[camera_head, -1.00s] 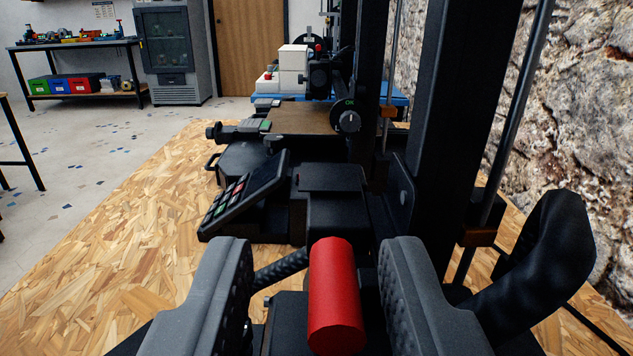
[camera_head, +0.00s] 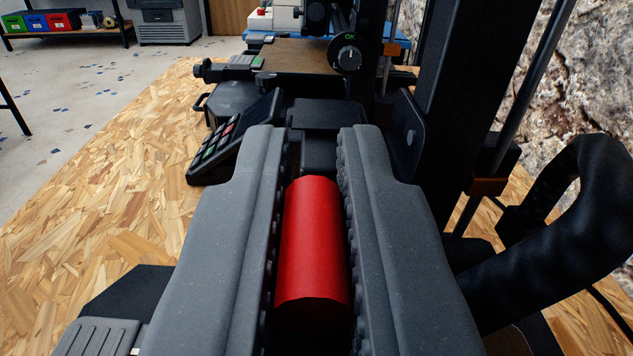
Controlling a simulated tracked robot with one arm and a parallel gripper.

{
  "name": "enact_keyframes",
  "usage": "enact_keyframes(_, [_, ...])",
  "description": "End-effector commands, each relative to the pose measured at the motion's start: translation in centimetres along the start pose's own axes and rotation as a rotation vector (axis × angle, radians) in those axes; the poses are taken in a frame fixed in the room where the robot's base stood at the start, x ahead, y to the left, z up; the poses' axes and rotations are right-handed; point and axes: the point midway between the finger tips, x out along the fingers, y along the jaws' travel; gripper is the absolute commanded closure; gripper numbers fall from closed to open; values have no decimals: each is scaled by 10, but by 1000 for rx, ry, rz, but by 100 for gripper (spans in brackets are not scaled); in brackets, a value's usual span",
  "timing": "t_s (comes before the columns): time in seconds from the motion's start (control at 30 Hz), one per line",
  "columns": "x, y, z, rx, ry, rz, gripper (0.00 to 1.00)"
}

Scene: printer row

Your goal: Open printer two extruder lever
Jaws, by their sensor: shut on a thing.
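A red cylindrical lever handle (camera_head: 313,240), which I take to be the extruder lever's grip, lies between the two grey fingers of my gripper (camera_head: 314,215). The fingers are shut on it, one along each side. The lever's black arm and its pivot are hidden behind the fingers and the handle. The black printer (camera_head: 446,110) that it belongs to rises just beyond and to the right. No label showing the printer's number is visible.
A keypad panel (camera_head: 235,137) stands just left of the gripper. A thick black cable (camera_head: 560,250) curves on the right near a stone wall (camera_head: 590,90). Another printer bed (camera_head: 300,56) with a dial (camera_head: 348,58) is farther back. The chipboard table top (camera_head: 110,190) is clear at left.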

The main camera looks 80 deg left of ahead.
Motion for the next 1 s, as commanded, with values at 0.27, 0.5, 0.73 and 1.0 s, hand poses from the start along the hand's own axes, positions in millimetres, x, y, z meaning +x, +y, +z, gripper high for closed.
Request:
enact_keyframes(0.27, [-1,-6,7,-185,-1,-3,100])
enact_keyframes(0.5, [-1,-10,9,-349,-1,-3,100])
enact_keyframes(0.73, [0,-12,9,-450,-1,-4,100])
enact_keyframes(1.0, [0,-12,7,-464,-2,-4,100])
